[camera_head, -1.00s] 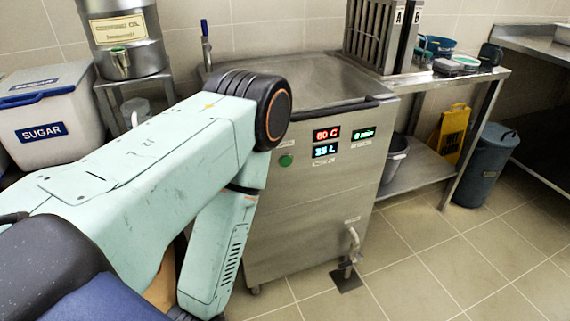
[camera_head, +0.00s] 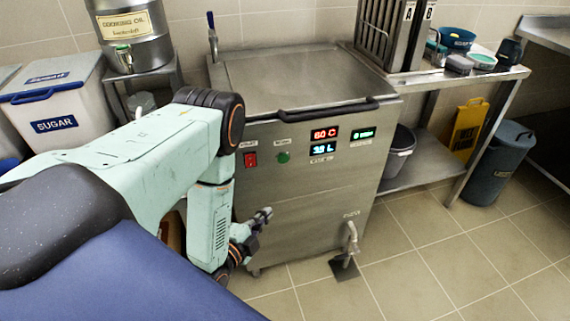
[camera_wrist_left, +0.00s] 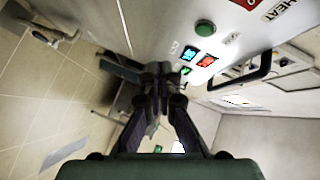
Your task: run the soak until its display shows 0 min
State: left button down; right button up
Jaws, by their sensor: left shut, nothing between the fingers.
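The steel soak tank (camera_head: 300,205) stands ahead with its lid (camera_head: 300,80) down. Its front panel has a red temperature display (camera_head: 325,134) reading 60 C, a blue litre display (camera_head: 324,149) and a small green minutes display (camera_head: 363,132) whose digit is too blurred to read surely. A green round button (camera_head: 283,157) and a red switch (camera_head: 251,159) sit left of them. In the left wrist view the green button (camera_wrist_left: 205,28) is above right of the fingers. My left gripper (camera_head: 265,213) is shut and empty, low before the tank's front, below the switch. My right gripper is out of view.
A drain tap (camera_head: 351,238) sticks out low on the tank's front. The lid handle (camera_head: 330,109) juts out above the panel. A sugar bin (camera_head: 55,100) stands at left. A yellow floor sign (camera_head: 467,130) and a blue bin (camera_head: 497,165) stand at right. The floor in front is clear.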

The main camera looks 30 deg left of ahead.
pick_arm(q)
jog(key=r+m+t, duration=0.1)
jog(key=r+m, duration=0.1)
jog(key=w+r+m+t, duration=0.1)
jog(key=r+m, duration=0.1)
jog(key=shift+a+r, duration=0.1)
jog(key=shift+r, duration=0.1)
jog(key=shift+w+f, duration=0.1)
jog(key=shift+w, duration=0.05)
jog(key=b, duration=0.2)
send_near(287, 158)
jog(key=w+d, duration=0.2)
jog(key=d, duration=0.1)
jog(key=w+a, duration=0.2)
jog(key=w+a+b, duration=0.1)
jog(key=shift+w+a+f, duration=0.25)
jog(key=shift+w+f, duration=0.05)
jog(key=shift+w, duration=0.1)
jog(key=shift+r, duration=0.1)
